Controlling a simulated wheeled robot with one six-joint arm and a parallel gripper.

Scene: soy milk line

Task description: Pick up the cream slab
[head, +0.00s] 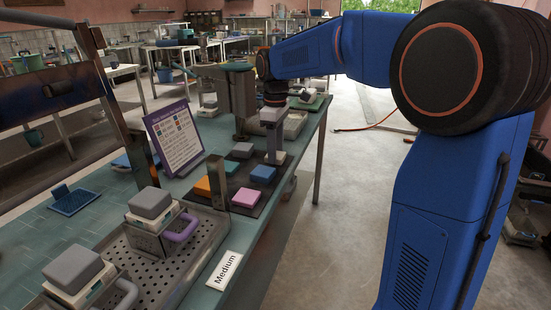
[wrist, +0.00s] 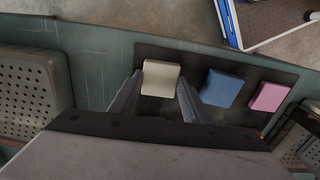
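The cream slab (wrist: 160,77) lies on the dark mat (wrist: 158,106) in the wrist view, at the left end of a row with a blue slab (wrist: 221,88) and a pink slab (wrist: 269,97). My gripper (wrist: 162,78) is open, with one finger on each side of the cream slab. I cannot tell whether either finger touches it. In the head view my gripper (head: 274,154) points down at the far right corner of the mat, and the cream slab (head: 277,158) shows only in part under the fingers.
Orange (head: 203,187), grey (head: 242,150) and green slabs lie on the same mat. A purple sign (head: 174,137) stands left of it. A perforated tray (head: 178,262) with grey-topped presses and a "Medium" label (head: 224,270) are nearer.

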